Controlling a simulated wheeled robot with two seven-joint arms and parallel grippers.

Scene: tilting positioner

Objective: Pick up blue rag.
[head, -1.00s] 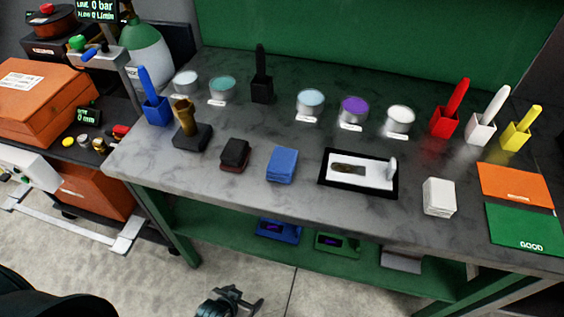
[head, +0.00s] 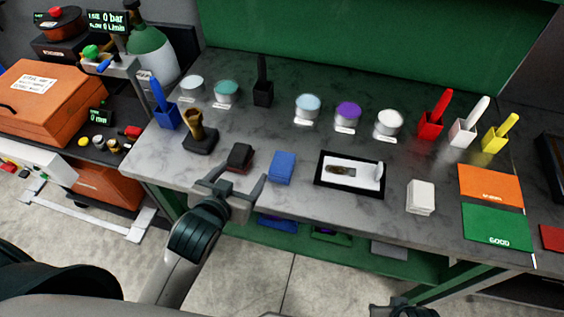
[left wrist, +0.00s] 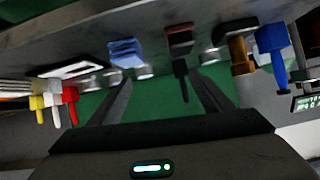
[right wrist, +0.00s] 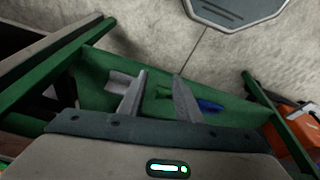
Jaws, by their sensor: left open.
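The blue rag (head: 282,168) is a folded blue stack lying near the front edge of the grey workbench (head: 190,170). It also shows in the left wrist view (left wrist: 126,51), left of centre. My left gripper (head: 240,177) is open and empty at the bench's front edge, left of the rag and apart from it. In the left wrist view its spread fingers (left wrist: 163,86) have nothing between them. My right gripper (right wrist: 158,78) is open and empty, facing the lower shelf and floor. Part of it shows at the bottom of the head view.
A dark red and black block (head: 239,157) lies just beyond my left gripper. A brown tool in a black stand (head: 199,135) is left of it. A black-framed tray (head: 321,181) is right of the rag. Several tins and brush holders line the back.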

